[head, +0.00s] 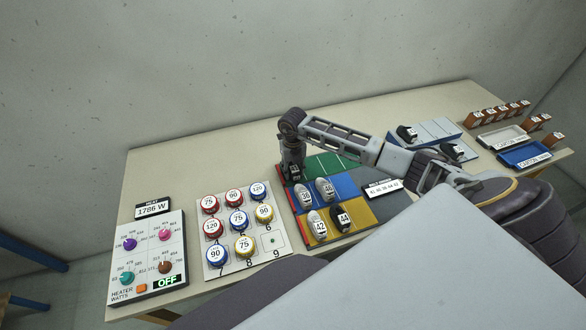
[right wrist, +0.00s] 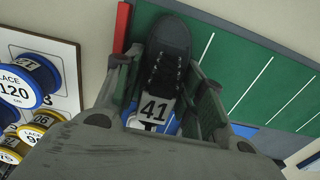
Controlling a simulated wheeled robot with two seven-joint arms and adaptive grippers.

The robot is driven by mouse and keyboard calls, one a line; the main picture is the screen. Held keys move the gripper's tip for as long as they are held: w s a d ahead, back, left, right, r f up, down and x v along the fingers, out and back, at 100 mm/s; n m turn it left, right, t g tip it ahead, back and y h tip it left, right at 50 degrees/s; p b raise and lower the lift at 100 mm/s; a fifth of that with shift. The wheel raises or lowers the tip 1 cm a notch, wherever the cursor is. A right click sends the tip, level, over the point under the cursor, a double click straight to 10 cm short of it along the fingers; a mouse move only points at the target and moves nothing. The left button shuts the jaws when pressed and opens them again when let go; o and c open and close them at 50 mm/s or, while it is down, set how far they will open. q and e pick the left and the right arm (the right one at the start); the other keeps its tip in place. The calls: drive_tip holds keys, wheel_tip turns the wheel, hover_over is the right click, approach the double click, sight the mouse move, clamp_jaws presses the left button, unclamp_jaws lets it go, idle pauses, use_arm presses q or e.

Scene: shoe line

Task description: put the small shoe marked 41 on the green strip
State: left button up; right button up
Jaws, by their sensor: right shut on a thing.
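My right gripper (head: 292,176) is shut on the dark small shoe marked 41 (right wrist: 168,55). In the right wrist view the shoe lies between the two fingers, with its 41 label toward me and its toe pointing away. The green strip (head: 325,163) is at the back of the colored board, with thin white dividing lines. It also fills the right wrist view behind the shoe (right wrist: 235,60). The shoe is over the strip's left end, near a red edge. I cannot tell whether it touches the strip. My left gripper is not in view.
On the blue and yellow strips (head: 355,186) stand several other small shoes, including the black 44 (head: 341,217). A spool board (head: 270,262) is to the left, with the heater panel (head: 148,258) beyond. Blue-grey trays (head: 430,130) and cartons are at right. The table's back left is clear.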

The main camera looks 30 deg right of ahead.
drive_tip(key=shift+f, duration=0.15)
drive_tip(key=o, duration=0.7)
drive_tip(key=shift+o, duration=0.2)
drive_tip(key=shift+r, duration=0.3)
wheel_tip(320, 180, up, 12)
drive_tip(key=shift+f+b, duration=0.15)
drive_tip(key=shift+b, duration=0.85)
